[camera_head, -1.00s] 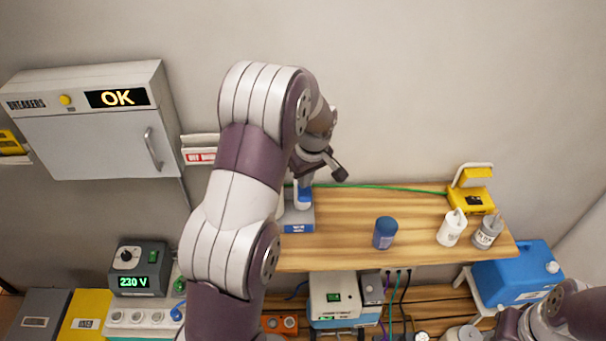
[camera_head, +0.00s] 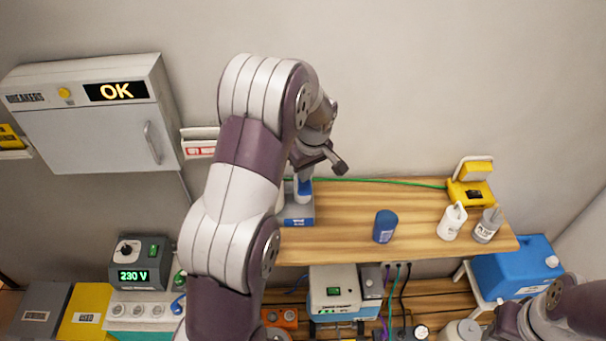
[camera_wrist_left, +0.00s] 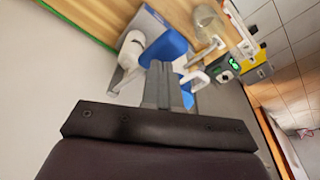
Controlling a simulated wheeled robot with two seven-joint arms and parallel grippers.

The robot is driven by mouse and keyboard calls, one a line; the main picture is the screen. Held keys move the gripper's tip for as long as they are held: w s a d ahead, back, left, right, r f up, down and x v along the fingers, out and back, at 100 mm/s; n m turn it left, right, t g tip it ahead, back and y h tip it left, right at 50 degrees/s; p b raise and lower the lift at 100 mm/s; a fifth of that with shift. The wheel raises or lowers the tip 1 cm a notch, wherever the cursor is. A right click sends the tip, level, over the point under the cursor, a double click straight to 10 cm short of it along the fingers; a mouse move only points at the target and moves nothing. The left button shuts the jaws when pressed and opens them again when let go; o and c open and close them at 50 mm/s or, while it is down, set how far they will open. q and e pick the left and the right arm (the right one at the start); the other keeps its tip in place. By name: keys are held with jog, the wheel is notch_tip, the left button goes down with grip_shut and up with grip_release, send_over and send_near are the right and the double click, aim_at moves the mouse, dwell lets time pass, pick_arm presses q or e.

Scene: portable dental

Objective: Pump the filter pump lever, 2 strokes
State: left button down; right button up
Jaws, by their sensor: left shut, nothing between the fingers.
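The filter pump (camera_head: 297,216), with a blue and grey base and a blue and white upper part, stands at the left end of the wooden shelf, partly hidden by my left arm. In the left wrist view a blue part of it (camera_wrist_left: 167,45) and a white cylinder (camera_wrist_left: 133,48) show just beyond the fingers. My left gripper (camera_wrist_left: 160,82) is shut and empty, right by the pump; I cannot tell whether it touches the lever. In the head view it is over the pump (camera_head: 305,176). My right gripper is out of view; part of that arm shows at bottom right.
A breaker box (camera_head: 90,110) hangs at left, reading OK. A blue container (camera_head: 520,268) is at right. A green hose runs along the wall.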

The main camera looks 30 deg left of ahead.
aim_at(306, 184)
pick_arm(q)
jog(key=shift+f+b, duration=2.7)
jog(key=shift+f, duration=0.8)
jog(key=shift+r, duration=0.1)
notch_tip(306, 184, up, 6)
jog(key=p, duration=0.4)
jog(key=shift+p, duration=0.3)
jog(key=shift+r+p, duration=0.5)
jog(key=shift+r, duration=0.35)
jog(key=shift+r, duration=0.1)
notch_tip(306, 184, up, 5)
jog(key=p, duration=0.3)
